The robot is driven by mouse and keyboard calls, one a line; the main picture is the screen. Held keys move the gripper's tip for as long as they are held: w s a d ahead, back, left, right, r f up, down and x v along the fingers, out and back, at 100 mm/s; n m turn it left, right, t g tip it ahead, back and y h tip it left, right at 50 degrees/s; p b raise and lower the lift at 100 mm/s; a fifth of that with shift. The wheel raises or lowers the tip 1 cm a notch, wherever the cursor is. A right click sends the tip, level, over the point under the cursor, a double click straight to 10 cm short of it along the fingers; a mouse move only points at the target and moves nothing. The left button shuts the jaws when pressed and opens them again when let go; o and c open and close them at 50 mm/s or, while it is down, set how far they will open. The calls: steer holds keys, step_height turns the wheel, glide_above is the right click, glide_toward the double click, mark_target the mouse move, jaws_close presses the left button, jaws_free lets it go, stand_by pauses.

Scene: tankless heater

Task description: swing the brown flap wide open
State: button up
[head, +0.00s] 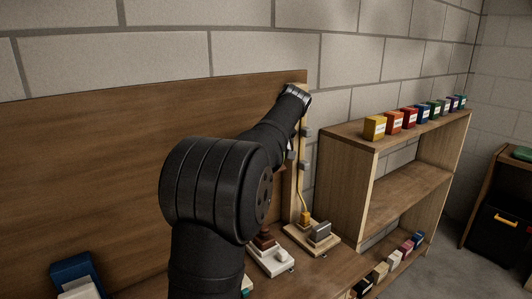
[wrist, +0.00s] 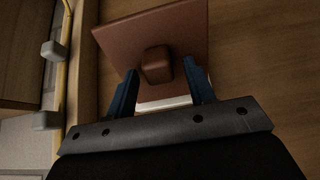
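The brown flap (wrist: 185,28) is a reddish-brown square panel in the upper middle of the wrist view, tilted in the picture. A blocky brown knob (wrist: 157,65) stands out from its middle. My gripper (wrist: 160,67) has its two blue fingers apart, one on each side of the knob, with a gap showing on both sides. It looks open and not clamped. A pale strip (wrist: 165,103) shows along the flap's lower edge between the fingers. In the head view my arm hides most of the flap and the gripper tips.
A wooden back panel (head: 100,140) stands behind my arm. A yellow pipe with grey blocks (wrist: 47,120) runs left of the flap in the wrist view. Small devices (head: 318,233) stand on the bench. A shelf (head: 400,190) with several coloured boxes is at right.

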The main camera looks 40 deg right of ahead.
steer(key=v, duration=1.7)
steer(key=shift+r, duration=0.15)
steer(key=shift+s, duration=0.15)
steer(key=x, duration=1.7)
steer(key=shift+f, duration=0.3)
